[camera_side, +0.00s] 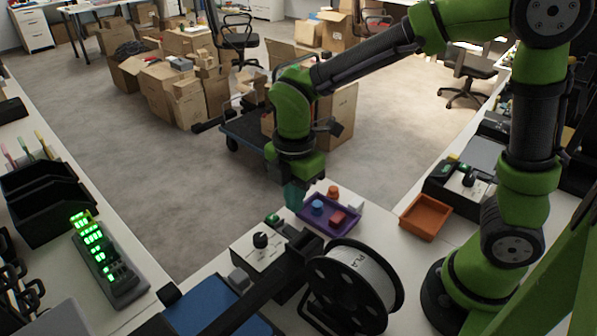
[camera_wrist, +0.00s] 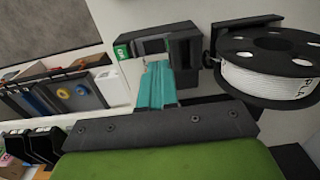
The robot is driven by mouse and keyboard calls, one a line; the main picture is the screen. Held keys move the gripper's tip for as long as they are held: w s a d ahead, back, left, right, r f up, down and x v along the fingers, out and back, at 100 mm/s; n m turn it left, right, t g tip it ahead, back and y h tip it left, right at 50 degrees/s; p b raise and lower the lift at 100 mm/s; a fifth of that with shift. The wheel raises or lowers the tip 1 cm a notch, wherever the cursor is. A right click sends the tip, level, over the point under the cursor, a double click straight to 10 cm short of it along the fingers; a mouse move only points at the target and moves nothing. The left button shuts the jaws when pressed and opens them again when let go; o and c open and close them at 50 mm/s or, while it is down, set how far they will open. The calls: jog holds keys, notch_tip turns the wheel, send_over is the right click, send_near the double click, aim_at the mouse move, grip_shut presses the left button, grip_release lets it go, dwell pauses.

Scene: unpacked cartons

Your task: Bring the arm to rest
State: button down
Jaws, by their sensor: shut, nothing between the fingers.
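My gripper (camera_side: 293,196) hangs at the end of my green and black arm, pointing down over the workbench. Its teal fingers are together with nothing between them. They are just left of the purple tray (camera_side: 316,226); I cannot tell the exact height above the bench. In the wrist view the teal fingers (camera_wrist: 156,88) also show closed and empty.
The purple tray holds a blue and a red piece. A black spool (camera_side: 350,285) of white filament and a knobbed control box (camera_side: 262,246) stand close in front. An orange tray (camera_side: 425,217) sits to the right. Open floor (camera_side: 180,165) lies beyond the bench.

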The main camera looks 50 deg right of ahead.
jog(key=shift+s+f+m, duration=0.1)
jog(key=shift+f+m, duration=0.05)
jog(key=shift+m, duration=0.95)
jog(key=s+d+r+m+t+y, duration=0.2)
jog(key=s+d+r+m+t, duration=0.5)
jog(key=m, duration=1.2)
notch_tip(320, 180, up, 4)
jog(key=shift+s+d+f+m, duration=0.1)
jog(key=shift+s+d+m, duration=0.3)
jog(key=shift+s+d, duration=0.6)
jog(key=shift+w, duration=0.1)
